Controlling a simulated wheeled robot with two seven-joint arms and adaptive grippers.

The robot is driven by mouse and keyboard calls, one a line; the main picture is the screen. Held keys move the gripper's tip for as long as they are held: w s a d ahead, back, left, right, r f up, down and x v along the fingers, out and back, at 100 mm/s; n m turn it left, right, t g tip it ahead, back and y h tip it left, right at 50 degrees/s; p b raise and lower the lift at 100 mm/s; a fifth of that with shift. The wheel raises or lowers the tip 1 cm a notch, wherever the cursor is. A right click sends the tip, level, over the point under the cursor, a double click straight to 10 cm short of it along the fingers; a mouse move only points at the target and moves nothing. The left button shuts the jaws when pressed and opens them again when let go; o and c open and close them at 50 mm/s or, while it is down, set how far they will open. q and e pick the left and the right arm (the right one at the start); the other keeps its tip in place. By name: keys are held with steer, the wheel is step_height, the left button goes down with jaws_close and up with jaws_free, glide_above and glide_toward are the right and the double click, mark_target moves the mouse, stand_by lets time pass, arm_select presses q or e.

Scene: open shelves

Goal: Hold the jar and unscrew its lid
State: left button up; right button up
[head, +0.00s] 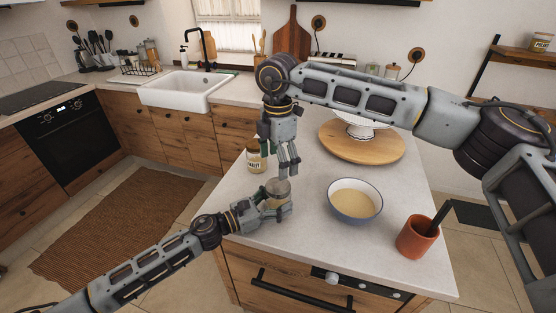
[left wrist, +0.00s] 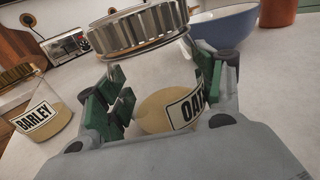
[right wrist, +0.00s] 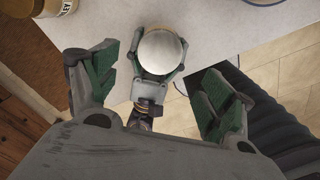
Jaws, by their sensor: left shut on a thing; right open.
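My left gripper (head: 279,206) is shut around the jar's body from the side, and the jar stands upright near the counter's edge. My right gripper (head: 288,168) points down above the lid. Its fingers (right wrist: 160,92) are spread wide and empty, and the lid is apart from them.
A jar labelled "BARLEY" (head: 256,160) stands just behind on the counter (head: 310,235). A bowl (head: 355,201) and an orange cup (head: 418,237) with a dark handle in it are to the right. A round wooden board (head: 362,148) with a white stand lies behind.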

mark_target(278, 185)
steer(key=shift+f, duration=0.1)
stand_by(0.5)
steer(key=shift+f, duration=3.95)
steer(key=c, duration=1.1)
